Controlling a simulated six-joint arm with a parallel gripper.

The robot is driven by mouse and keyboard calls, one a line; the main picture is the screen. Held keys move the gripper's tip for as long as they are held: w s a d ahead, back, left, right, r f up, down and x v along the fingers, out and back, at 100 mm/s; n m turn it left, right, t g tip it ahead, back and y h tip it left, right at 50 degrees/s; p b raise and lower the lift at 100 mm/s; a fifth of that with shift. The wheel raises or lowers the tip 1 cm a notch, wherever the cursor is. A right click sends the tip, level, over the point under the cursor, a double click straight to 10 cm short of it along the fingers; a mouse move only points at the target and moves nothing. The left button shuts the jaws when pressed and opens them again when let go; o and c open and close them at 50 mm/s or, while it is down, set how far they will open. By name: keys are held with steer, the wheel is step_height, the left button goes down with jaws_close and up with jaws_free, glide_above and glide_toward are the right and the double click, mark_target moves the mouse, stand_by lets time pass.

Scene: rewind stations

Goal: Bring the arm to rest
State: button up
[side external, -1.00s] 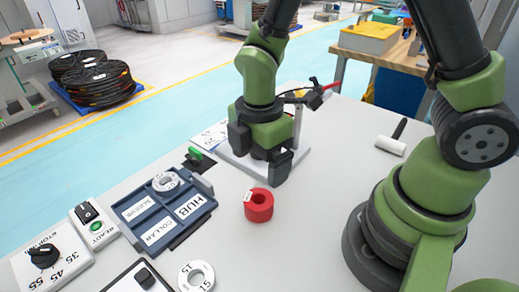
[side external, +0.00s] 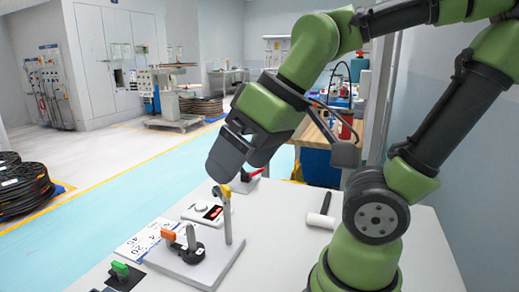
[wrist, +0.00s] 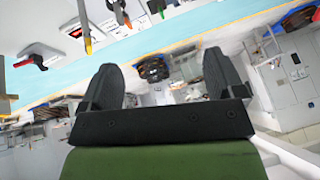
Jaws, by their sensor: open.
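My gripper (side external: 222,166) is raised above the white table at the end of my bent arm, close to the top of a yellow-capped post (side external: 225,190). I cannot tell from the side external view whether it touches the post. In the wrist view my gripper (wrist: 163,78) shows two dark fingers wide apart with nothing between them. The wrist view looks out over the room, with the table's edge upside down along the top.
A display box with red digits (side external: 212,212), a number card (side external: 146,241), a green switch (side external: 120,269) and a mallet (side external: 321,219) are nearby. Table between post and mallet is clear.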

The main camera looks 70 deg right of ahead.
steer(key=s+m, duration=0.1)
steer(key=s+r+m+t, duration=0.1)
steer(key=m, duration=0.1)
steer(key=shift+s+d+r, duration=0.1)
stand_by(1.2)
